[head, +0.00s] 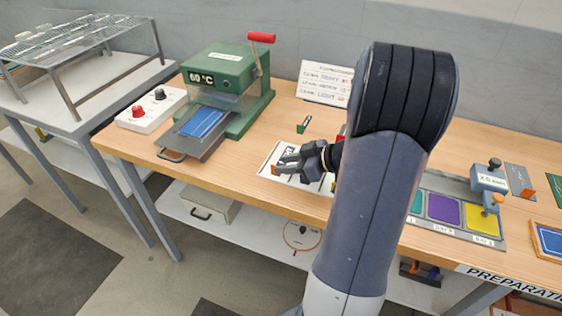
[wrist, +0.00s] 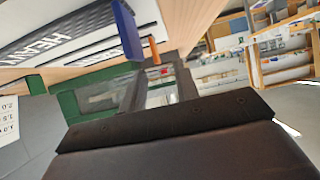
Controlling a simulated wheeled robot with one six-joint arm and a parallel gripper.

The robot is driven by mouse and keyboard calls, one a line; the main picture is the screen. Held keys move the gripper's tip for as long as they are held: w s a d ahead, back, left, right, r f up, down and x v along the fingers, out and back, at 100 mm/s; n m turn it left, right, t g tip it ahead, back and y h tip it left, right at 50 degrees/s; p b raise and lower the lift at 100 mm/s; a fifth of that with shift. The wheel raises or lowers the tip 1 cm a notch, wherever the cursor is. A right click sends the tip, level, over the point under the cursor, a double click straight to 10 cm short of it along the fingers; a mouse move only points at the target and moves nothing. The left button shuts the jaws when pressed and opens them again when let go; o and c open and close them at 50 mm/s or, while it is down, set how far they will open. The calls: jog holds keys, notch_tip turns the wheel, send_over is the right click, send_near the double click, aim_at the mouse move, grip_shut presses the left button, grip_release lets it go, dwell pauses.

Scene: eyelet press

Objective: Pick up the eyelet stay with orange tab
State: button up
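My gripper (head: 278,164) is low over a white marked card at the front of the wooden bench, its two fingers apart and pointing left. In the wrist view the fingers (wrist: 158,80) show with a gap between them and nothing clearly held. A small orange tab (head: 274,170) shows right at the fingertips. It also stands upright in the wrist view (wrist: 154,50), just beyond the fingertips and roughly in line with the gap. The rest of its stay is hard to make out. A blue upright piece (wrist: 128,30) stands nearer, to its left.
The white card (head: 268,169) is on the bench; HEAVY is readable in the wrist view. A green press (head: 228,85) and a white button box (head: 150,108) stand to the left. A sign (head: 326,82) stands behind. My arm hides part of the bench; colored plates (head: 444,208) lie right.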

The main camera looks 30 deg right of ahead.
jog(key=p+x, duration=0.1)
jog(key=x, duration=0.3)
jog(key=shift+w+f, duration=0.15)
jog(key=shift+f, duration=0.1)
grip_shut()
